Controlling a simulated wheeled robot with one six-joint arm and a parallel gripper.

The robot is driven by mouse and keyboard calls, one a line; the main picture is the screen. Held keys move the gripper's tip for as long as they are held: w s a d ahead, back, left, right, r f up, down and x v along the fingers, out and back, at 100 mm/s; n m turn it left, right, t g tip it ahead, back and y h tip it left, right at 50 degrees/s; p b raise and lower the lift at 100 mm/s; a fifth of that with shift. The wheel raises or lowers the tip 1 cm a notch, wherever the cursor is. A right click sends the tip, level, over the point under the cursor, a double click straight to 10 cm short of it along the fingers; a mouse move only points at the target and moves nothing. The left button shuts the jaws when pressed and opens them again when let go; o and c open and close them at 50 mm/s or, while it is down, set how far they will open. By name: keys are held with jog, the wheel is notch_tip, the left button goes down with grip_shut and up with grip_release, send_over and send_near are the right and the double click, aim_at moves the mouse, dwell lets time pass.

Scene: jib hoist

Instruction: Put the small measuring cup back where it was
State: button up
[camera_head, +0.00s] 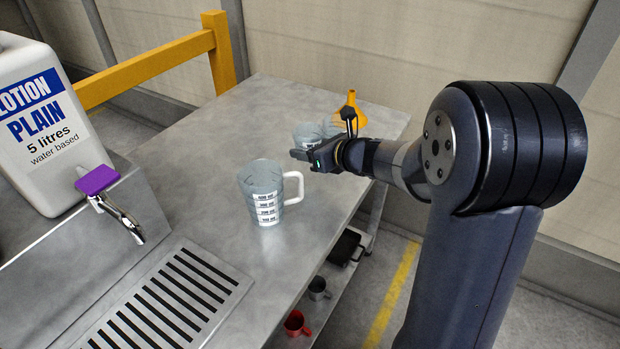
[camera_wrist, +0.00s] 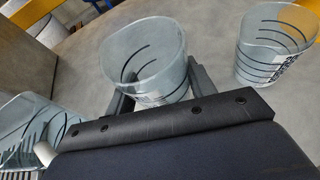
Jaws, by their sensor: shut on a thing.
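In the wrist view my gripper (camera_wrist: 150,92) is shut on a clear measuring cup (camera_wrist: 146,50) with dark graduation lines, its open rim facing the camera. In the head view my gripper (camera_head: 303,155) is low over the bench, beyond the large measuring jug. Clear cup surfaces (camera_head: 308,134) show just behind it, but I cannot separate the held cup from another there. Whether the held cup touches the bench is unclear. Another labelled clear cup (camera_wrist: 277,50) stands apart on the right in the wrist view.
A large jug with a white handle (camera_head: 262,185) stands on the metal bench (camera_head: 205,150); it also shows in the wrist view (camera_wrist: 25,125). A yellow funnel (camera_head: 350,112) is near the far edge. A lotion container (camera_head: 45,125) and drip grate (camera_head: 170,300) are left.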

aim_at(310, 178)
notch_tip(310, 178, down, 7)
jog(key=shift+r+b, duration=0.15)
jog(key=shift+b, duration=0.7)
jog(key=shift+f, duration=0.25)
jog(key=o, duration=1.1)
jog(key=shift+r, duration=0.1)
jog(key=shift+r, duration=0.2)
jog(key=shift+s+d+r, duration=0.15)
jog(key=shift+s+d, duration=0.1)
jog(key=p+v, duration=0.1)
jog(key=v, duration=1)
jog(key=shift+s+r, duration=0.1)
jog(key=shift+s, duration=0.05)
